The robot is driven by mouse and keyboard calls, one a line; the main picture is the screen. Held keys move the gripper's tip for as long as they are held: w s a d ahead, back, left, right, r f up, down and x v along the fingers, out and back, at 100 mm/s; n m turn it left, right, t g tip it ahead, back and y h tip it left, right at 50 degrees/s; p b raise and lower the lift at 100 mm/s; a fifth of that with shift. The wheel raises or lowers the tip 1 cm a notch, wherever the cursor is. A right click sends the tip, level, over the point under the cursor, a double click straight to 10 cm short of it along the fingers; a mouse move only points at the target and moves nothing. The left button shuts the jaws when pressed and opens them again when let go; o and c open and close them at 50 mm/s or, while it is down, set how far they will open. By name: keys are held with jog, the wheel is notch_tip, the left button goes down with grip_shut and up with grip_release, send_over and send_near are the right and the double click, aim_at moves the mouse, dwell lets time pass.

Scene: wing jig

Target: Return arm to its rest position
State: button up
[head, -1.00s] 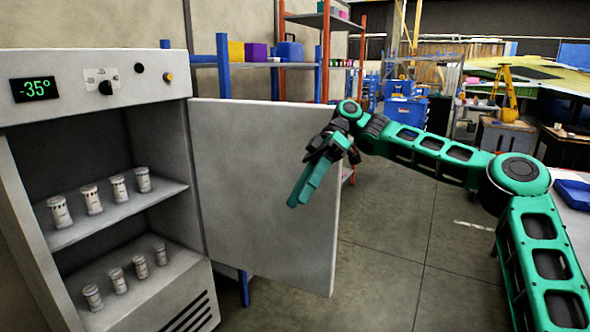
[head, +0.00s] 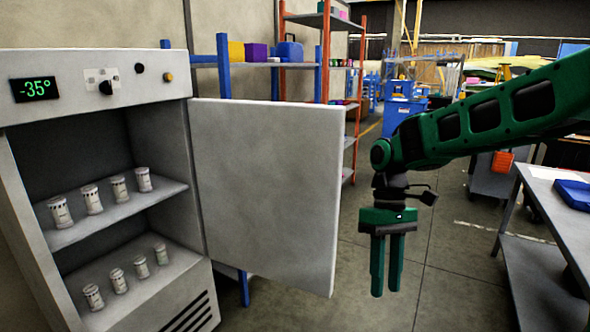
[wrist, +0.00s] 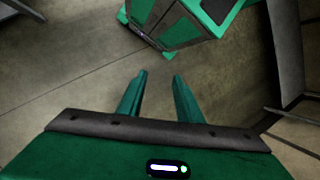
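My gripper (head: 386,284) hangs pointing down over the floor in the head view, to the right of the open freezer door (head: 268,190) and apart from it. Its two green fingers stand a little apart with nothing between them. In the wrist view the fingers (wrist: 158,90) also show a clear gap, with bare floor between them. My arm reaches in from the right edge of the head view.
The freezer (head: 95,62) at left reads -35° and holds several white canisters (head: 92,200) on two levels. A table (head: 545,188) with a blue tray (head: 573,193) stands at right. Shelves (head: 268,64) stand behind the door. The floor between is clear.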

jog(key=s+d+m+t, duration=0.4)
jog(key=s+d+m, duration=0.8)
jog(key=s+d, duration=0.8)
jog(key=shift+s+d+f+t, duration=0.35)
jog(key=shift+d+f, duration=0.1)
jog(key=shift+d, duration=0.6)
